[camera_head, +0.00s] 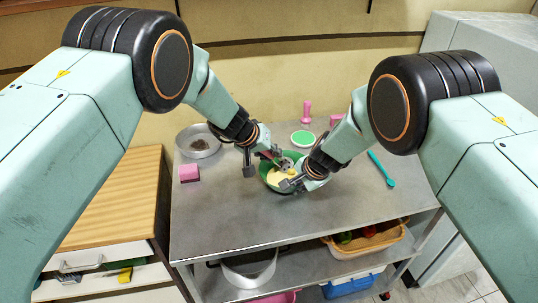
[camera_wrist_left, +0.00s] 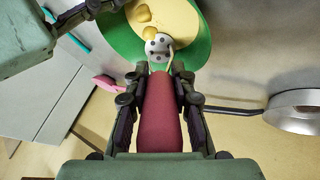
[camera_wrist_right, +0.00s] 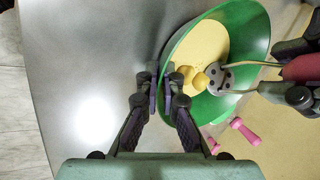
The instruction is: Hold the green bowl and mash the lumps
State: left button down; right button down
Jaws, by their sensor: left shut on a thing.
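The green bowl (camera_head: 265,175) stands on the metal table with pale yellow mash (camera_wrist_right: 205,45) inside. A few yellow lumps (camera_wrist_right: 198,78) show beside the masher head, and also in the left wrist view (camera_wrist_left: 149,32). My left gripper (camera_head: 264,158) is shut on the red handle (camera_wrist_left: 161,105) of a masher. The masher's round grey perforated head (camera_wrist_right: 218,78) is inside the bowl, close to the lumps; whether it touches the mash is unclear. My right gripper (camera_head: 300,182) has one finger on each side of the bowl's near wall and is shut on it.
A green-white disc (camera_head: 302,138) and pink tool (camera_head: 306,113) stand behind the bowl. A teal utensil (camera_head: 380,168) lies at right. The table's front is clear.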

pick_arm(q)
jog(key=s, duration=0.7)
jog(key=shift+s+d+f, duration=0.3)
jog(key=shift+s+d, duration=0.05)
jog(key=shift+s, duration=0.05)
dwell(0.3)
jog(key=shift+w+a+r, duration=0.1)
jog(key=shift+w, duration=1.25)
jog(key=shift+w+a+r, duration=0.15)
jog(key=shift+w, duration=1.15)
jog(key=shift+w+a+r, duration=0.1)
jog(key=shift+w, duration=1.25)
jog(key=shift+s+r, duration=0.1)
jog(key=shift+r, duration=2.9)
jog(key=shift+a+r, duration=0.1)
jog(key=shift+r, duration=1.45)
